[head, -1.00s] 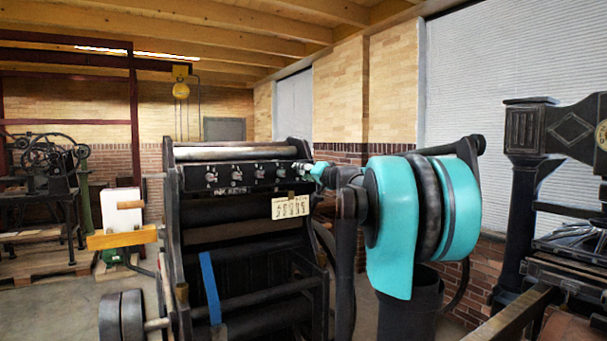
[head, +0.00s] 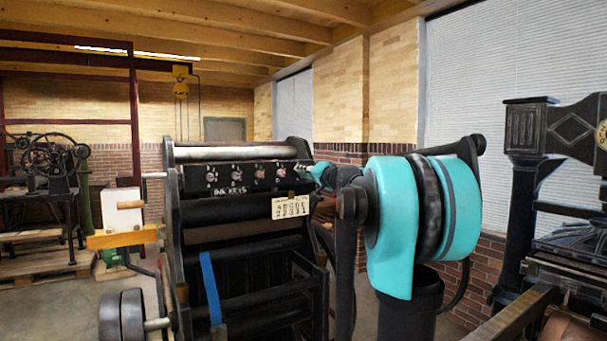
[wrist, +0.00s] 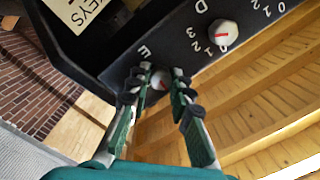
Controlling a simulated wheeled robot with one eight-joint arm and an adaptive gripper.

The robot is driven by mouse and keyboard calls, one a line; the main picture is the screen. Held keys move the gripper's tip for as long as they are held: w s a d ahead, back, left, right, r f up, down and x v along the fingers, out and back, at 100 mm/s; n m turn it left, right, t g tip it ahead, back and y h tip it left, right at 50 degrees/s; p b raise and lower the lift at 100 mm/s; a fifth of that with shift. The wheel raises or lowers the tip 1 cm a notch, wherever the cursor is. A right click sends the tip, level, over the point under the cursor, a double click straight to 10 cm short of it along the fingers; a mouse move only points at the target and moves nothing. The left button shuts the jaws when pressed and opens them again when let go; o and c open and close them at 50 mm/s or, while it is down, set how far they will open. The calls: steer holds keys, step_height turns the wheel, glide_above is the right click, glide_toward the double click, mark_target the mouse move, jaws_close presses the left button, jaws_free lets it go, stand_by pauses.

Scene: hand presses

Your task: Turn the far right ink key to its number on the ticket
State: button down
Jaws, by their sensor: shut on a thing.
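The far right ink key, a pale round knob (wrist: 159,80) by the letter E, sits between the fingertips of my gripper (wrist: 160,84) in the wrist view. The fingers are shut on it and hide its sides and most of its number scale. A little red shows on the knob, but its setting cannot be read. In the head view my teal gripper (head: 318,174) reaches the right end of the black key panel (head: 223,185). The cream ticket (head: 291,207) hangs below the panel, its figures too small to read surely. Part of it shows in the wrist view (wrist: 78,10).
Key D (wrist: 222,33), a white knob with a red mark, is close beside my gripper, with numbers around it. Other keys (head: 237,175) line the panel to the left. The press's dark side frame stands close by my arm. Another press (head: 530,180) stands at the right.

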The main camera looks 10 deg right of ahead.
steer(key=m, duration=0.6)
steer(key=shift+m, duration=0.3)
stand_by(0.4)
steer(key=c, duration=1.3)
jaws_free()
steer(key=shift+c, duration=0.2)
steer(key=v, duration=1.2)
steer(key=shift+f, duration=0.25)
